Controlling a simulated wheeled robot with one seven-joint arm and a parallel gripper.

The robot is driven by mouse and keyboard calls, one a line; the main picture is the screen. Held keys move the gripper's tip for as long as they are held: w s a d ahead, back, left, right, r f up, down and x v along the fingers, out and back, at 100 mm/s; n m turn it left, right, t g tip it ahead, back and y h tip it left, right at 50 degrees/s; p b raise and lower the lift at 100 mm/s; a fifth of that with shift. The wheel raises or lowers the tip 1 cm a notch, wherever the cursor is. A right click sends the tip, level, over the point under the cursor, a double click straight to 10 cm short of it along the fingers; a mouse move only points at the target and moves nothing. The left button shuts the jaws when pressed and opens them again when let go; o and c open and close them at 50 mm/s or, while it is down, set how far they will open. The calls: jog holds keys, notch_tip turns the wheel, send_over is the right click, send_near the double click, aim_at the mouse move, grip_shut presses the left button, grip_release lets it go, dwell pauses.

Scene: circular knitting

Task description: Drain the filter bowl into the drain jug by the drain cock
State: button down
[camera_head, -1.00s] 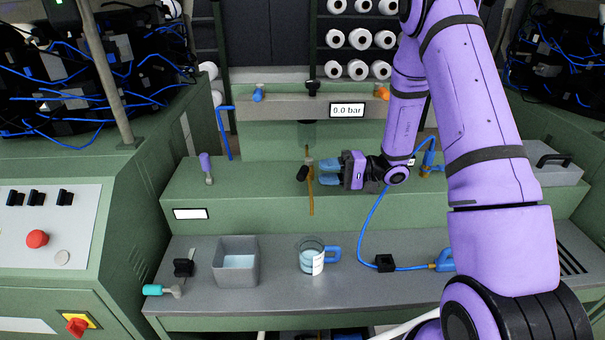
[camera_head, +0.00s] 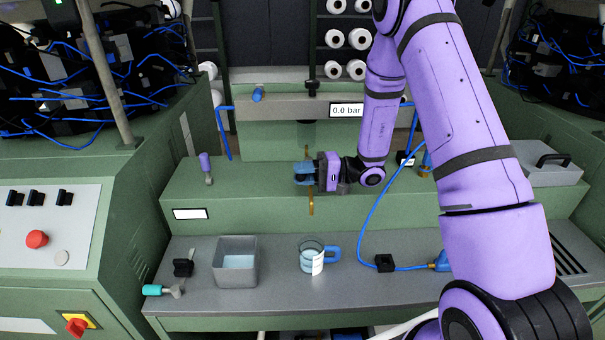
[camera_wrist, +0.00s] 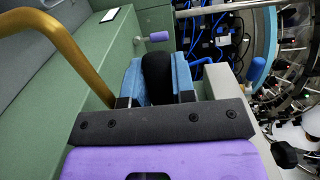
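My gripper (camera_head: 305,172) has its blue fingers at the drain cock, below the filter bowl (camera_head: 307,133). In the wrist view the blue fingers (camera_wrist: 158,80) stand on both sides of the cock's black handle (camera_wrist: 157,75), with no clear gap. Whether they grip it I cannot tell. The brass drain tube (camera_head: 311,203) runs down below my gripper, and shows large at left in the wrist view (camera_wrist: 72,50). The drain jug (camera_head: 308,261), clear with a blue handle and white label, stands upright on the bench below the tube. The bowl's contents are not discernible.
A grey open bin (camera_head: 236,262) with pale blue content stands left of the jug. A gauge display (camera_head: 347,110) reads 0.0 bar. A purple-handled lever (camera_head: 206,166) stands at left.

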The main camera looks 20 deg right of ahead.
jog(key=shift+w+a+m+t+h, duration=0.15)
jog(key=shift+m+t, duration=0.25)
jog(key=shift+t, duration=0.1)
jog(key=shift+w+a+m+t+h, duration=0.1)
jog(key=shift+m+t+h, duration=0.05)
jog(key=shift+m+t, duration=0.3)
jog(key=c, duration=1.2)
grip_release()
jog(key=shift+d, duration=0.1)
jog(key=v, duration=1)
jog(key=shift+s+d+f, duration=0.1)
jog(key=shift+s+d, duration=0.15)
jog(key=shift+c, duration=0.3)
